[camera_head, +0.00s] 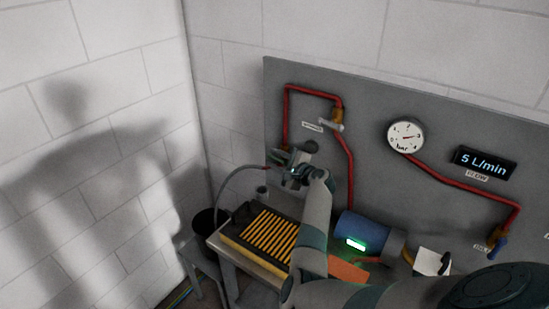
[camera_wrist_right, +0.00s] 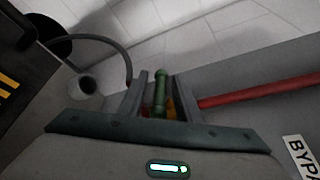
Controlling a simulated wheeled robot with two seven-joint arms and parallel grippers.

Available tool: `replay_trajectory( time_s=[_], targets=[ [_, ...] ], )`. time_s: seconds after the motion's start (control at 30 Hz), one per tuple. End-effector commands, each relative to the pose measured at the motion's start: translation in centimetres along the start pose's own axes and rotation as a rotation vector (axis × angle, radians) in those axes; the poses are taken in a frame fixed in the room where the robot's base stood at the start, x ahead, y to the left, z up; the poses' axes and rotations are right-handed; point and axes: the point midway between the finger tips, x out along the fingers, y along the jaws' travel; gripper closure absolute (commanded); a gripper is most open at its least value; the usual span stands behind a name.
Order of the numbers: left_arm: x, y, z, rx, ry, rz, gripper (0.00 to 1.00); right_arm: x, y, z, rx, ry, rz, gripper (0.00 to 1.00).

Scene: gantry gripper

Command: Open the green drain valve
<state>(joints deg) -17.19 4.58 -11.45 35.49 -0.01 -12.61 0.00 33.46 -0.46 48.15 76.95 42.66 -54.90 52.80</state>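The green drain valve handle (camera_wrist_right: 160,88) stands up between the two fingers of my right gripper (camera_wrist_right: 158,100) in the right wrist view. A narrow gap seems to show beside the handle, so the fingers look open around it; contact cannot be made out. Yellow-orange valve parts (camera_wrist_right: 171,110) show behind the handle. In the head view my right gripper (camera_head: 284,168) is at the lower left of the grey panel, below the red pipe loop, and mostly hides the valve. My left gripper is not in view.
The grey panel (camera_head: 365,115) carries red pipes (camera_head: 350,172), a pressure gauge (camera_head: 405,135) and a "5 L/min" display (camera_head: 483,162). A grey hose (camera_head: 226,187) runs down to a black bucket (camera_head: 205,222). A black-and-yellow striped item (camera_head: 233,238) lies on the bench below.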

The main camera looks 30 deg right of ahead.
Motion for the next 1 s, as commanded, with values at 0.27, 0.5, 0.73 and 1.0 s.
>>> replay_trajectory(
  time_s=[0.27,0.5,0.73,1.0],
  targets=[
    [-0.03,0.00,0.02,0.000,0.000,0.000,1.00,0.16,-0.01,0.00,0.000,0.000,0.000,0.69],
    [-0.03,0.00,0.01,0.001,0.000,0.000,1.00,0.15,0.02,0.01,0.000,0.000,0.000,1.00],
    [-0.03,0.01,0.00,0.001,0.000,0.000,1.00,0.17,0.09,0.03,-0.002,0.003,0.008,1.00],
    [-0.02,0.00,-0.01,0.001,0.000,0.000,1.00,0.21,0.23,0.03,-0.008,0.014,0.028,1.00]
  ],
)
